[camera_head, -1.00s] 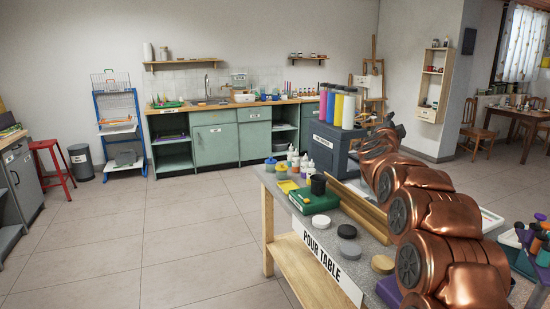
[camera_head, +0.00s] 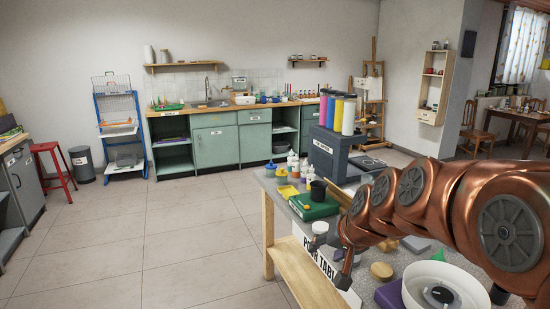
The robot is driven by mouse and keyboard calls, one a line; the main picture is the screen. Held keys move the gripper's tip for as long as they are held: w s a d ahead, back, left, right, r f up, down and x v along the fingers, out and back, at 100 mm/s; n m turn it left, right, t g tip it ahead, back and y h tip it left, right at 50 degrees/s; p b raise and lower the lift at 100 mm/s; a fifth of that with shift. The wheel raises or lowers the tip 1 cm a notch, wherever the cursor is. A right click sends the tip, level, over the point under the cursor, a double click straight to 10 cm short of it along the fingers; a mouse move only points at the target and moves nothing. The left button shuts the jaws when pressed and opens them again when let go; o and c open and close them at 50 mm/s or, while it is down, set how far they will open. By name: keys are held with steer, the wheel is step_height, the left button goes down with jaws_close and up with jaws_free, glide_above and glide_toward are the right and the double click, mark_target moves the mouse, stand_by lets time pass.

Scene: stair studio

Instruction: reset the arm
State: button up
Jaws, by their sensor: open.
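My copper arm (camera_head: 430,195) reaches in from the right edge and over the pour table (camera_head: 268,225). My gripper (camera_head: 335,262) is at its left end, small and dark, pointing down in front of the table's label. It is open, and I see nothing held between its fingers. The arm hides much of the middle of the tabletop.
A green box (camera_head: 314,206), a black cup (camera_head: 318,189) and several bottles stand at the table's far end. A round tan lid (camera_head: 381,271) and a white bowl (camera_head: 446,287) lie near the arm. A dark cabinet (camera_head: 333,152) stands behind.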

steer(key=s+d+f+g+h, duration=0.1)
steer(key=s+d+f+g, duration=0.1)
steer(key=s, duration=0.9)
steer(key=s+d+f+n+g+h+p, duration=0.1)
steer(key=s+d+f+g, duration=0.1)
steer(key=s, duration=0.9)
steer(key=s+d+f+n+g+h, duration=0.1)
steer(key=s+f+g, duration=0.3)
steer(key=s, duration=0.7)
steer(key=shift+d+f+g, duration=0.25)
steer(key=shift+d+g, duration=0.05)
steer(key=shift+d, duration=0.5)
steer(key=shift+c, duration=0.6)
steer(key=shift+d, duration=0.1)
steer(key=shift+c, duration=0.2)
